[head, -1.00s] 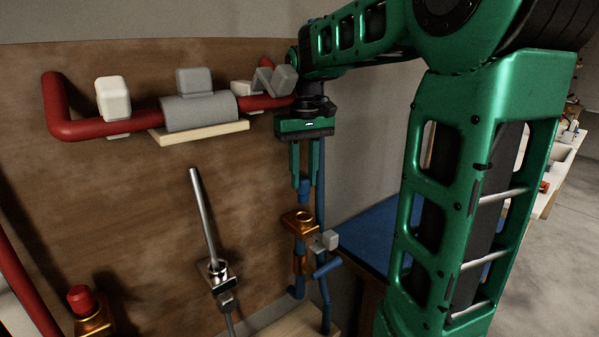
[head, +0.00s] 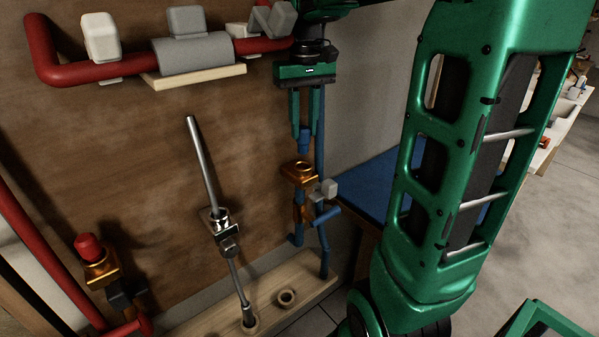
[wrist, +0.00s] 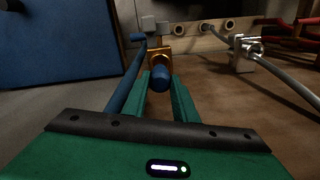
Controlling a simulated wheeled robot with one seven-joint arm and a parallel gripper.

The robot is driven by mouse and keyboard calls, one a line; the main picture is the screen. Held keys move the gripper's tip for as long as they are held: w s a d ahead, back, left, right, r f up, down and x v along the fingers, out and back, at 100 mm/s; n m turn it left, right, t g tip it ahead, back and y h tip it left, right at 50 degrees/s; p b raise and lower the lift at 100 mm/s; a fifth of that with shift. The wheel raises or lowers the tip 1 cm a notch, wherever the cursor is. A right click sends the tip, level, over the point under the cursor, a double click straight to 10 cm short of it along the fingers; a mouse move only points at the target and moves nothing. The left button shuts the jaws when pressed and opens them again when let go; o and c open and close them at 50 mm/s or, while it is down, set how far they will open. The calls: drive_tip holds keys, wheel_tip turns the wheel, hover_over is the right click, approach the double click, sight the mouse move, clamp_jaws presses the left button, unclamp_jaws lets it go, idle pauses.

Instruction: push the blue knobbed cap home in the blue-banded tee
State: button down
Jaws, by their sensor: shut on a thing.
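The blue knobbed cap (head: 304,142) is held upright between the fingertips of my gripper (head: 305,132), which points straight down. The brass tee (head: 298,174) is directly below it, with its round open mouth facing up. In the head view the cap's lower end is just above the mouth, apparently apart from it. In the wrist view the blue cap (wrist: 160,78) lies between my green fingers (wrist: 160,98) and overlaps the brass tee (wrist: 159,56), so its lower end is hidden. I cannot make out the tee's blue band.
A blue pipe (head: 320,110) runs close to the right of my fingers. A grey block (head: 329,188) and a blue handle (head: 327,215) sit right of the tee. A metal rod (head: 203,165) leans to the left. A wooden ledge (head: 270,305) with ring holes is below.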

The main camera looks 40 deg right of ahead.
sight(303, 146)
drive_tip(key=shift+f, duration=0.15)
drive_tip(key=shift+f, duration=1.5)
drive_tip(key=shift+f, duration=1.4)
idle(2.0)
drive_tip(key=c, duration=1.4)
unclamp_jaws()
drive_tip(key=shift+o, duration=0.2)
wheel_tip(303, 146, up, 11)
drive_tip(key=shift+w+f, duration=0.1)
